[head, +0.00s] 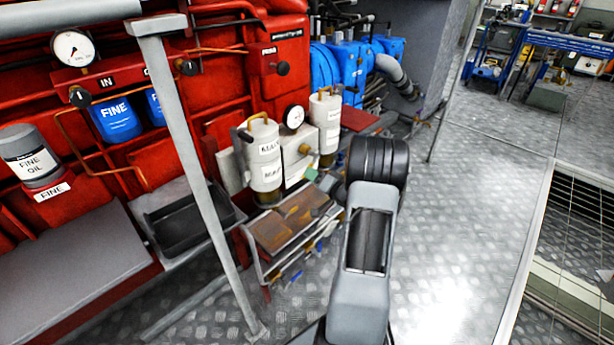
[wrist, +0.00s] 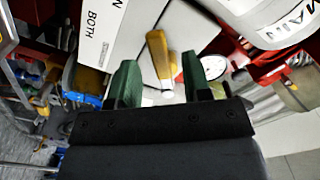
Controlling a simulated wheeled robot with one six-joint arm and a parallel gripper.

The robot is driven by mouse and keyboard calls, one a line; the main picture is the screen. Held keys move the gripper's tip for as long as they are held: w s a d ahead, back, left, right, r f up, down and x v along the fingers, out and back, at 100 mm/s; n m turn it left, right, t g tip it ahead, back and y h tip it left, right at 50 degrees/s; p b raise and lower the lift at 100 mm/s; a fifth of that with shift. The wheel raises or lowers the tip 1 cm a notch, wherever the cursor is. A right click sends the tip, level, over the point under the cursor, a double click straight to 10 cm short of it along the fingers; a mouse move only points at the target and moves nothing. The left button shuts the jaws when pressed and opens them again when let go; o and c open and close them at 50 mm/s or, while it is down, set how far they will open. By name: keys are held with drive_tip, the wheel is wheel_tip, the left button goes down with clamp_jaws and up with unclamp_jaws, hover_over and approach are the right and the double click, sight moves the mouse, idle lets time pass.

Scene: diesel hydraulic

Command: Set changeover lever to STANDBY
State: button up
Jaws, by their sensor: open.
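The changeover lever (wrist: 158,56) is a brass-yellow bar with a pale round end, standing out from a light plate in the wrist view. My gripper (wrist: 160,64) has two green fingers, spread open, one on each side of the lever with a gap on both sides. The label plate (wrist: 98,40) to the left reads BOTH, with another word cut off to an N. No STANDBY mark is legible.
A canister marked MAIN (wrist: 283,18) is close at the upper right of the wrist view. In the head view, the near canister (head: 263,155) and far canister (head: 326,122) flank a gauge (head: 293,117). A grey post (head: 190,150) stands left. Open floor (head: 450,230) lies right.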

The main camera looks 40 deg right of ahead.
drive_tip(key=shift+w+a+b, duration=0.15)
drive_tip(key=shift+w+b, duration=0.05)
drive_tip(key=shift+w, duration=0.6)
drive_tip(key=shift+w+a+b, duration=0.15)
drive_tip(key=shift+w, duration=0.65)
clamp_jaws()
